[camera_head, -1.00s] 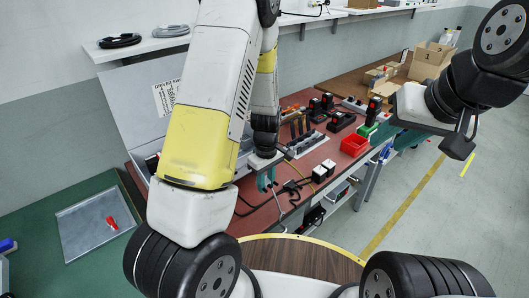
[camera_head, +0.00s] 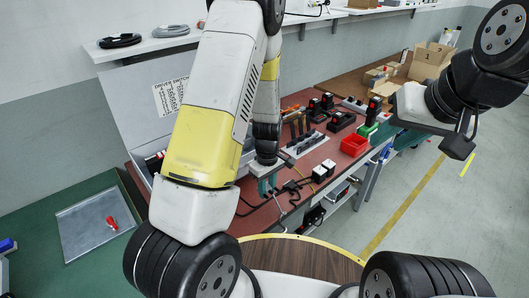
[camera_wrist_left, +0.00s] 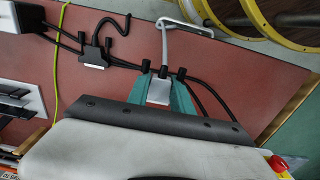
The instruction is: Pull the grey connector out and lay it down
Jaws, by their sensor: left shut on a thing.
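My left gripper (camera_wrist_left: 160,92) shows teal fingers in the left wrist view, on either side of a pale grey block, and is shut on the grey connector (camera_wrist_left: 164,70). Its grey cable (camera_wrist_left: 164,40) runs up from between the fingers and bends right. Black plugs stand close beside it on both sides. The connector's lower end is hidden, so I cannot tell whether it is seated. In the head view the left gripper (camera_head: 266,186) is over the red bench's front part. My right gripper (camera_head: 396,139) is at the right, its fingers partly hidden.
A black cable splitter (camera_wrist_left: 94,57) lies left of the gripper on the red bench (camera_wrist_left: 105,85). A red bin (camera_head: 355,145) and black tools are farther back. A metal tray (camera_head: 88,232) with a red item is on the green table. Bare red surface lies around the cables.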

